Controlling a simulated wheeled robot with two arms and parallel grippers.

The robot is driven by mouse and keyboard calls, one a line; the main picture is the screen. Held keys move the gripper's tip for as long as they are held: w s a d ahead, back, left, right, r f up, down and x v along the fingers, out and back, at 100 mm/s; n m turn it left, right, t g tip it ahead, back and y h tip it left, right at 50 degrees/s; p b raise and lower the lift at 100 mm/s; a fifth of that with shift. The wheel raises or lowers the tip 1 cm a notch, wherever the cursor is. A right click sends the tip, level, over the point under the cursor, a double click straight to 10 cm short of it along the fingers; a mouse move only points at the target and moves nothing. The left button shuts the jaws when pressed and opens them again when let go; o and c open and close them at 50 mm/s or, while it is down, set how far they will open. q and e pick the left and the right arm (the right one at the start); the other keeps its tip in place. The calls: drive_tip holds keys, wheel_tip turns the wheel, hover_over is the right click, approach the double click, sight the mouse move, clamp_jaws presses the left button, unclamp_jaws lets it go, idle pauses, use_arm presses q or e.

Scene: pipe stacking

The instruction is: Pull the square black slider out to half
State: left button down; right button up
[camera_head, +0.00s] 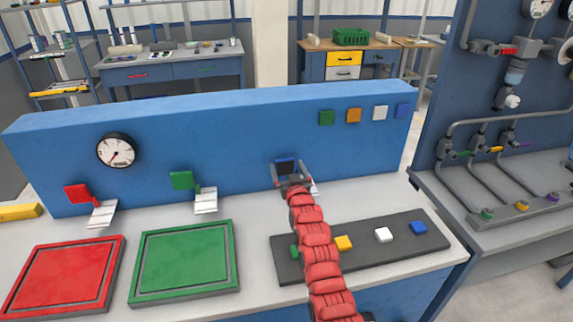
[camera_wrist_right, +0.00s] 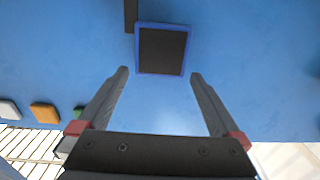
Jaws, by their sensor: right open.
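The square black slider (camera_head: 286,167) sits on the blue upright panel (camera_head: 240,130), partly hidden behind my right gripper in the head view. In the right wrist view the black square (camera_wrist_right: 162,50) has a thin blue border, and a dark strip runs from its upper left corner. My right gripper (camera_head: 292,181) is close in front of the panel at the slider. In the right wrist view its two fingers (camera_wrist_right: 159,74) are spread apart, with nothing between their tips but blue panel. The slider lies just beyond the tips, between their lines. My left gripper is out of view.
Red (camera_head: 77,194) and green (camera_head: 182,180) paddles and a dial gauge (camera_head: 117,151) are on the panel to the left. Small coloured squares (camera_head: 353,115) are at its upper right. A dark board (camera_head: 400,250) with coloured blocks lies under my right arm. Red (camera_head: 64,279) and green (camera_head: 184,263) trays lie in front.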

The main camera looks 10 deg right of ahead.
drive_tip(key=shift+w, duration=0.85)
drive_tip(key=shift+c, duration=0.2)
clamp_jaws()
